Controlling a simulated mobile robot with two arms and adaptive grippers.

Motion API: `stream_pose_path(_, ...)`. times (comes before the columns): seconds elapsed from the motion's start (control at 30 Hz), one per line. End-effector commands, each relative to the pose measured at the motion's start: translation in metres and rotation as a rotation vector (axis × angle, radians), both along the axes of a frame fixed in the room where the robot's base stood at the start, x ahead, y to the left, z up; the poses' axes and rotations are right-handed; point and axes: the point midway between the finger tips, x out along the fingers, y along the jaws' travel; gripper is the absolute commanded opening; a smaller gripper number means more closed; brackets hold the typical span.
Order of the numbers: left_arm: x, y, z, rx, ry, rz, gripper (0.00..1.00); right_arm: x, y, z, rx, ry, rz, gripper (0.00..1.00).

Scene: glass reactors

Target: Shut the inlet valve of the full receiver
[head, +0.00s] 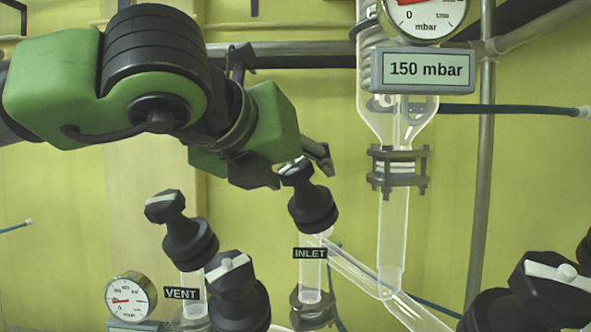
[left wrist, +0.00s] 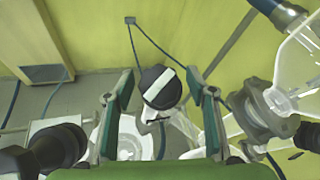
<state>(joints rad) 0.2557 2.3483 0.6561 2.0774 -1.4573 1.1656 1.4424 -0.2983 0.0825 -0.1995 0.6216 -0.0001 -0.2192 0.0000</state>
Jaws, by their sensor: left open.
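The inlet valve (head: 313,207), a black knob on a clear glass tube, stands above the INLET label (head: 310,254) in the head view. My left gripper (head: 288,168) is at the top of this knob, its fingers open. In the left wrist view, a round black knob with a white bar (left wrist: 160,88) sits between the two spread fingers of the left gripper (left wrist: 161,80), with a gap on both sides. The white bar is tilted. The receiver below is mostly out of the head view, so its liquid level cannot be told. My right gripper is not in view.
The vent valve (head: 190,240) stands left of the inlet. Another black knob with a white bar (head: 235,283) is in front, and one more (head: 558,283) is at lower right. A glass column with a clamp (head: 398,170) and a 150 mbar display (head: 424,70) rise to the right.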

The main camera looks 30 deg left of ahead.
Motion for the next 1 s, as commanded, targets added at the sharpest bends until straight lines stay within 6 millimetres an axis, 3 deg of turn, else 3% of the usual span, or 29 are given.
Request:
stream_pose_path(0.03, 0.0, 0.0, 0.0, 0.0, 0.0, 0.0, 0.43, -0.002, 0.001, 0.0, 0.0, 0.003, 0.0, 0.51)
stream_pose_path(0.17, 0.0, 0.0, 0.0, 0.0, 0.0, 0.0, 0.12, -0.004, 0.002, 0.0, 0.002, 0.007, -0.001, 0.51)
stream_pose_path(0.57, 0.0, 0.001, -0.001, 0.022, -0.005, -0.038, 0.12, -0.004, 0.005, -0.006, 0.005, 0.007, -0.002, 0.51)
stream_pose_path(1.0, 0.0, 0.001, 0.0, 0.189, -0.038, -0.316, 0.12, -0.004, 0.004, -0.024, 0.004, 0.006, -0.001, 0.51)
